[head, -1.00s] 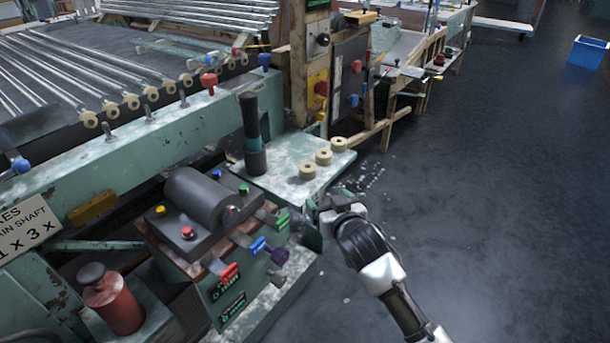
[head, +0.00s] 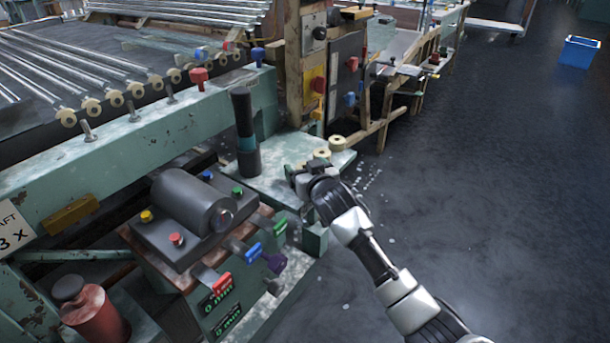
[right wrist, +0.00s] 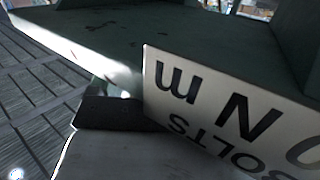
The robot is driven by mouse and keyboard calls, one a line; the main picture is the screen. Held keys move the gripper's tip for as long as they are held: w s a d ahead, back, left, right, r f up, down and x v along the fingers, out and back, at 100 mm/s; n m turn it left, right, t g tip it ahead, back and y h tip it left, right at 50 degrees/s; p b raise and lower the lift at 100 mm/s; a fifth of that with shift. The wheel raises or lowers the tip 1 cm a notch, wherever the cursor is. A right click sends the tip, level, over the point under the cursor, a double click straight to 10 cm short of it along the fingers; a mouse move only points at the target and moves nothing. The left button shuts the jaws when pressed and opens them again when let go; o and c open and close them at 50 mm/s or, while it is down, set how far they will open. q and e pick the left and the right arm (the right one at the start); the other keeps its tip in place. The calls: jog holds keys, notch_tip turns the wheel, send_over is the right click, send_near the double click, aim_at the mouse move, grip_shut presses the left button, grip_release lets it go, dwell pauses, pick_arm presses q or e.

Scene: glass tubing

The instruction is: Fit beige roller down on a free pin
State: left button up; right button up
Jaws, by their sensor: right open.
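Two loose beige rollers, one (head: 337,142) behind the other (head: 322,153), stand on the pale green ledge (head: 272,178). The third roller seen earlier is hidden behind my right gripper (head: 297,176), which is open at the ledge's near right part. Whether it touches that roller cannot be seen. Bare pins (head: 88,132), (head: 131,112) and (head: 170,94) stick up from the green beam (head: 150,138) at left. A row of beige rollers (head: 93,106) sits at the rod ends behind them. The right wrist view shows no roller. My left gripper is out of view.
A dark upright cylinder (head: 245,135) stands on the ledge, left of my gripper. A control box with a grey drum (head: 190,200) and coloured levers (head: 252,251) is nearer. An upside-down lettered sign (right wrist: 230,120) fills much of the right wrist view.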

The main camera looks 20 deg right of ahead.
jog(key=shift+w, duration=0.25)
jog(key=c, duration=1)
jog(key=shift+r, duration=0.1)
